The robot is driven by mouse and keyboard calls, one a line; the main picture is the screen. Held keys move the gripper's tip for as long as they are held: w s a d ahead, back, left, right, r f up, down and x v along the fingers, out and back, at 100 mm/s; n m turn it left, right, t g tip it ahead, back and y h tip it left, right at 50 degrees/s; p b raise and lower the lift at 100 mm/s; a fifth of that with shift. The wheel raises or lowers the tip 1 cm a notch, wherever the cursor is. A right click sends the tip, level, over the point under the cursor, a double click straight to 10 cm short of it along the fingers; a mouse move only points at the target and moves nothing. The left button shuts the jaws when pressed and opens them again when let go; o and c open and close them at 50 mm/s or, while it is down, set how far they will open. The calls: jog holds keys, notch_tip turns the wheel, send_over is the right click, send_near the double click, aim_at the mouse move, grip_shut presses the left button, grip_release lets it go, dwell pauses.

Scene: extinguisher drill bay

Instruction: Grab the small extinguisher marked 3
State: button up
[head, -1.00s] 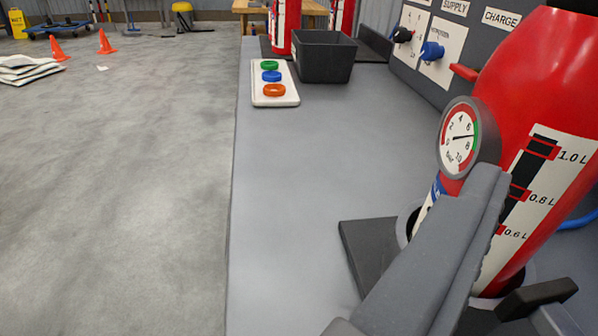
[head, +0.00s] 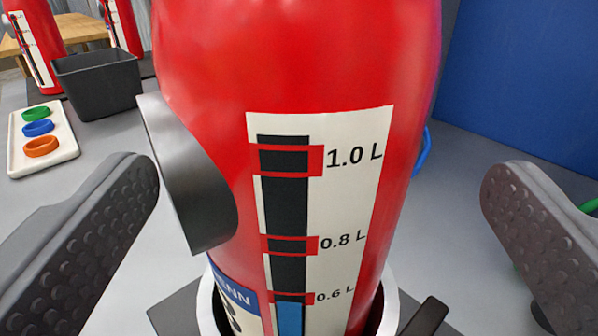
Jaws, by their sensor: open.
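A large red extinguisher (head: 215,70) fills the middle of the head view, upright and close. Its white scale strip (head: 350,190) reads 1.0 L, 0.8 L and 0.6 L, with blue in the window up to about the 0.6 L mark. A grey gauge (head: 190,175) sticks out at its left, its dial turned away. My gripper (head: 320,175) is open, one finger left and one right of the body, with gaps on both sides. The base sits in a white ring (head: 391,305).
Two more red extinguishers (head: 36,40) (head: 123,25) stand at the back left. A black bin (head: 98,88) and a white tray (head: 62,150) with green, blue and orange rings lie on the grey bench at left. A blue panel (head: 530,80) stands at the right.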

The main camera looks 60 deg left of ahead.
jog(key=x, duration=0.3)
jog(key=b+x, duration=0.1)
jog(key=shift+s+a+f, duration=0.1)
jog(key=shift+a+f, duration=0.15)
jog(key=shift+a, duration=0.25)
jog(key=c, duration=2)
